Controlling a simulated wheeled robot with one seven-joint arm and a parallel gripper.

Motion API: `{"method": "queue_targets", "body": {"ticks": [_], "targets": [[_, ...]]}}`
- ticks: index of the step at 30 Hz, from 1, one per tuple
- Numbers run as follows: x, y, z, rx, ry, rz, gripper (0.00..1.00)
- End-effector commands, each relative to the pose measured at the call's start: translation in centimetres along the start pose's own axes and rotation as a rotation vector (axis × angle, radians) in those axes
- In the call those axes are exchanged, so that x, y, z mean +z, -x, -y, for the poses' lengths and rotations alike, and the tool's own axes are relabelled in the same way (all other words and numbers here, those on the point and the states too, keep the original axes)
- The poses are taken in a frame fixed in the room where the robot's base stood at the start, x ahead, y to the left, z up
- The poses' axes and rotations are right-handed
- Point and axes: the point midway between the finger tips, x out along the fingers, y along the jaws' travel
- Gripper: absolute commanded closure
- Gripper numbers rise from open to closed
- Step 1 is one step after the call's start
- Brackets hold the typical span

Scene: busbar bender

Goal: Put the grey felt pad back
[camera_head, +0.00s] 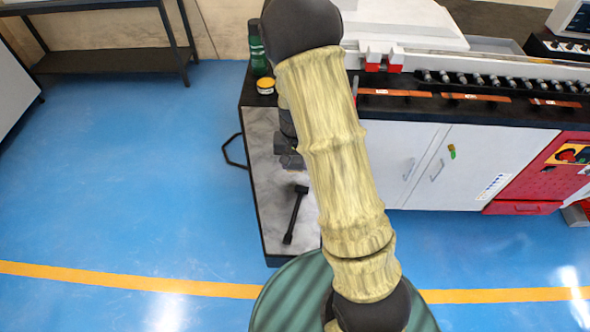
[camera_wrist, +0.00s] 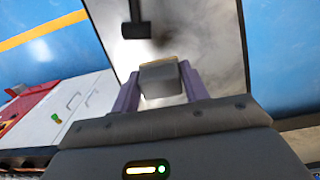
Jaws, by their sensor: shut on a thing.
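My gripper (camera_wrist: 158,92) is shut on a small grey block with a tan edge, which looks like the grey felt pad (camera_wrist: 162,80). It sits between the two fingers in the wrist view. Whether the pad touches the cart top cannot be told.
The white and red machine cabinet (camera_head: 455,160) is to the right. Blue floor on the left is clear.

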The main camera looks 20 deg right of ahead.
Motion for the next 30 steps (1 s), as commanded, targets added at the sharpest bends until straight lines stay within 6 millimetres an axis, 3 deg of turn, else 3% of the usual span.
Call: {"method": "queue_targets", "body": {"ticks": [12,22,30], "targets": [[-0.1,-0.9,0.0,0.000,0.001,-0.001,0.84],[0.0,-4.5,-0.1,0.000,-0.001,0.002,0.84],[-0.1,-4.9,0.0,0.000,0.000,-0.001,0.84]]}}
